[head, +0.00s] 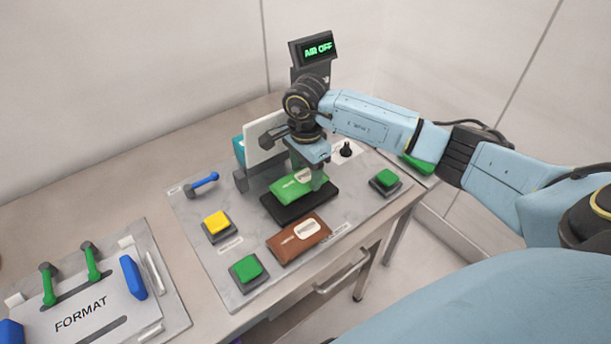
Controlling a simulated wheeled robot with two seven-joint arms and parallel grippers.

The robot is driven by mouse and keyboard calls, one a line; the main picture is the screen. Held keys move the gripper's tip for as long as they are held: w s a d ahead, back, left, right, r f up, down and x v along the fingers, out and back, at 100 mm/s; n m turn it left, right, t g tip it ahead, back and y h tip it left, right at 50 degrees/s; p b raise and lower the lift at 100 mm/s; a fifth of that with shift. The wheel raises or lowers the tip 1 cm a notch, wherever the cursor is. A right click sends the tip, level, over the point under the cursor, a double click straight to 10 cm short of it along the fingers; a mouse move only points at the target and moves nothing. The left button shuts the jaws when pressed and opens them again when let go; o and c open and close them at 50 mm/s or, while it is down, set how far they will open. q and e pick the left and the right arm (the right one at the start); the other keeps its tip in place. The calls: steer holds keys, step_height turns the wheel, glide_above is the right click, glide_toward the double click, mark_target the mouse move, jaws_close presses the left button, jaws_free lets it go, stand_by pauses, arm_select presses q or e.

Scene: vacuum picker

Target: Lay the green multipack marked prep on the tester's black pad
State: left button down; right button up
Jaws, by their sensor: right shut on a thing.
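The green multipack (290,188) is at the tester's black pad (290,213), over its upper part. A pale label shows on the pack, but I cannot read it. My right gripper (308,178) points down and is shut on the green multipack. The pack appears at or just above the pad; I cannot tell whether it touches. The gripper hides part of the pack. My left gripper is not in view.
A brown pack (298,238) lies in front of the pad. Green buttons (246,268) and a yellow button (216,223) stand around. A display (318,48) reads "AIR OFF". A white upright plate (264,138) stands behind. A FORMAT panel (85,315) is at left.

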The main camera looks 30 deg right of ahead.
mark_target(306, 175)
steer(key=shift+f, duration=0.95)
steer(key=shift+f, duration=0.1)
steer(key=o, duration=0.6)
steer(key=shift+f, duration=0.15)
steer(key=o, duration=0.5)
steer(key=shift+c, duration=0.2)
step_height(306, 175, up, 12)
steer(key=shift+r, duration=0.25)
